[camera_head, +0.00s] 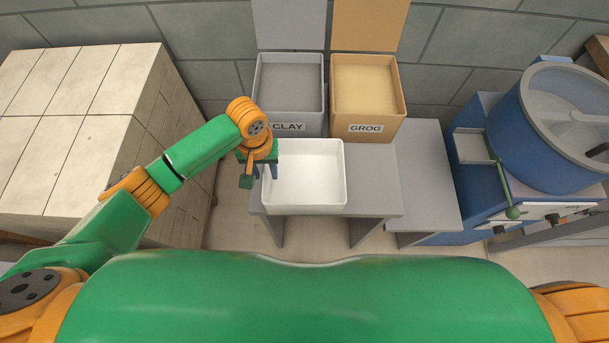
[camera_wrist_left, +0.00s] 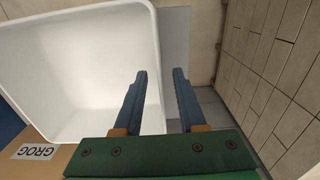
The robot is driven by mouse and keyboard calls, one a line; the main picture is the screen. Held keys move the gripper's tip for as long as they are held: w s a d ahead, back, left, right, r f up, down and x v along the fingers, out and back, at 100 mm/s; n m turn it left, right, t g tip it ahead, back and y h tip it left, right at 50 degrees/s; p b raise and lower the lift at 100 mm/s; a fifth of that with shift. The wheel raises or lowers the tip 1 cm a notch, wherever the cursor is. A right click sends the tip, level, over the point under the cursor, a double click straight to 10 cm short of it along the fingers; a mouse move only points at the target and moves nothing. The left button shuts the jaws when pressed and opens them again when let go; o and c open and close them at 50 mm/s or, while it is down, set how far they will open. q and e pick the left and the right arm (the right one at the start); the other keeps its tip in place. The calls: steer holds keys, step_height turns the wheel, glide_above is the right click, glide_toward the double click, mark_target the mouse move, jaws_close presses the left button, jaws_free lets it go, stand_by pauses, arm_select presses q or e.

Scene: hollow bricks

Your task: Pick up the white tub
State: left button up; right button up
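The white tub (camera_head: 318,178) is an empty, open rectangular tub standing upright on a grey table. It also fills the left of the left wrist view (camera_wrist_left: 75,70). My left gripper (camera_head: 265,172) is at the tub's left side wall. In the left wrist view my left gripper (camera_wrist_left: 160,95) is open. One blue finger shows over the tub's inside and the other outside it, with the rim between them and gaps visible. I cannot tell how deep the fingers reach. My right gripper is not in view.
Behind the tub stand a grey CLAY bin (camera_head: 290,88) and a tan GROG bin (camera_head: 368,95), lids up. Pale stacked bricks (camera_head: 85,130) stand left, close to my left arm. A blue mixer (camera_head: 560,120) stands right. The grey table (camera_head: 375,190) is bare right of the tub.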

arm_select(q)
steer(key=shift+f, duration=0.9)
steer(key=shift+w+f, duration=0.15)
steer(key=shift+f, duration=0.3)
jaws_close()
steer(key=shift+r, duration=0.1)
